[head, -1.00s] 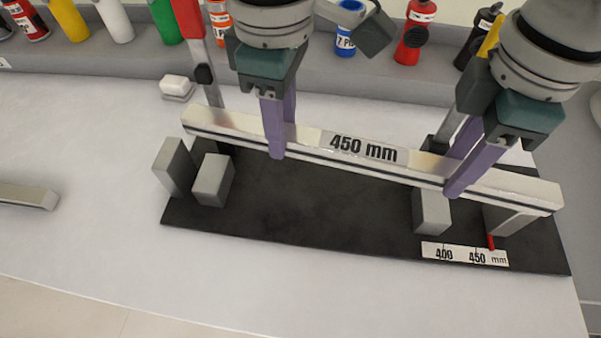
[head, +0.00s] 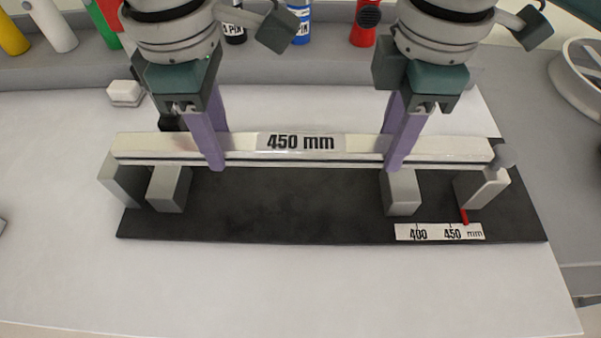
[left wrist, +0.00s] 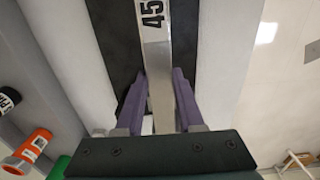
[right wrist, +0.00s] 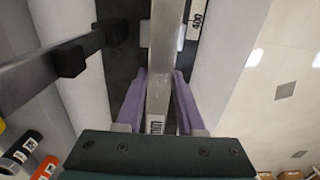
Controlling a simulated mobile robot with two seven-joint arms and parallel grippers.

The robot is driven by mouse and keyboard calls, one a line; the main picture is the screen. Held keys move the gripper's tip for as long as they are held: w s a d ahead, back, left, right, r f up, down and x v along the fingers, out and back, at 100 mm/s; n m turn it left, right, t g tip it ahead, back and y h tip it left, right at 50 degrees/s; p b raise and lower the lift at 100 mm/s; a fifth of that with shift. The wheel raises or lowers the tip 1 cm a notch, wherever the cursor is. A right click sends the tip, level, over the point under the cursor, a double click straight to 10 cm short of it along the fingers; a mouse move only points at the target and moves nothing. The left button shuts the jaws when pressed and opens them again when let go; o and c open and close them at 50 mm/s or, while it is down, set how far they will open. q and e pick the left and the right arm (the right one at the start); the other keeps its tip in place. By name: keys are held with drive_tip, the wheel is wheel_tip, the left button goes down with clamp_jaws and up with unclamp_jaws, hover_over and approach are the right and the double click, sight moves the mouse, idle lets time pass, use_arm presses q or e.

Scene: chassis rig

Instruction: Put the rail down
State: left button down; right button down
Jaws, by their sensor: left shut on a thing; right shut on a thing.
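The rail (head: 350,148) is a long pale bar labelled 450 mm. It lies level across the picture, over the grey blocks of the black fixture plate (head: 290,215). My left gripper (head: 212,165) is shut on its left part, and my right gripper (head: 398,165) is shut on its right part. The rail runs between the purple fingers in the left wrist view (left wrist: 158,75) and in the right wrist view (right wrist: 160,80). Grey blocks (head: 168,188) (head: 402,192) stand under or just in front of the rail; I cannot tell whether it touches them.
A scale strip (head: 440,232) reading 400 and 450 mm lies at the plate's front right, with a red pointer (head: 464,216) by the end block (head: 482,188). Bottles line the back. A small white block (head: 125,92) is at the back left. The front table (head: 300,290) is clear.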

use_arm(q)
drive_tip(key=shift+f, duration=0.1)
use_arm(e)
drive_tip(key=shift+f, duration=0.15)
